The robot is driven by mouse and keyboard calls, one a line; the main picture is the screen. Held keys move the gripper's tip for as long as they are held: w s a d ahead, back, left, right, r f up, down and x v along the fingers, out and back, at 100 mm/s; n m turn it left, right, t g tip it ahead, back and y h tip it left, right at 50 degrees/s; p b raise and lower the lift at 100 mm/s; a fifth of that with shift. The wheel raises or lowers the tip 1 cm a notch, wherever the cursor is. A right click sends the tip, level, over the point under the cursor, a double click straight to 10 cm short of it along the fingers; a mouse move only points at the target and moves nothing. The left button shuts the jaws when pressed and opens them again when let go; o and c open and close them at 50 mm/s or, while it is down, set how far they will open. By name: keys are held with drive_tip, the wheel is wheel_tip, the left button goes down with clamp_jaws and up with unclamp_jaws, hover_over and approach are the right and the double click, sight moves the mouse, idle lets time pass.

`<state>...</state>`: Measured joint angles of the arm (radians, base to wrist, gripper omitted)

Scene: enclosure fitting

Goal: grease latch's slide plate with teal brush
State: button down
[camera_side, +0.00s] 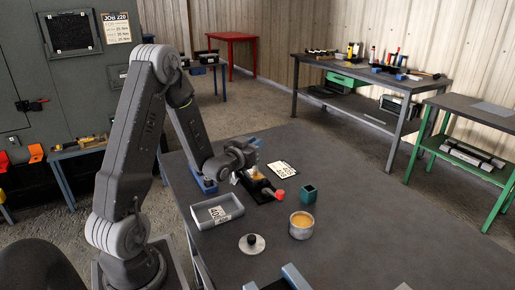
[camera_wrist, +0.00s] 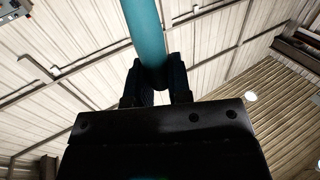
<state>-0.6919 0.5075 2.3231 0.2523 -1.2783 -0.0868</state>
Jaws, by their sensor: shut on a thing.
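The teal brush's handle (camera_wrist: 143,30) runs up between the fingers of my gripper (camera_wrist: 155,88) in the wrist view. The gripper is shut on it. In the side view my gripper (camera_side: 243,172) is low over the bench, at a black part with a red knob (camera_side: 279,195), which looks like the latch (camera_side: 265,188). A small yellowish patch shows there; I cannot tell whether it is bristles or grease. The slide plate is mostly hidden by the gripper, and contact with the brush cannot be told. An open round tin (camera_side: 301,226) with amber contents stands nearer the camera.
A grey tray (camera_side: 232,215) with a label, a round lid (camera_side: 251,244) with a dark knob and a teal square cup (camera_side: 308,194) stand around the latch. A white card (camera_side: 283,168) lies behind. The bench (camera_side: 400,215) is clear to the right.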

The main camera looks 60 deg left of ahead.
drive_tip(key=shift+d, duration=2)
drive_tip(key=a, duration=0.6)
wheel_tip(320, 180, up, 8)
drive_tip(key=shift+w, duration=0.3)
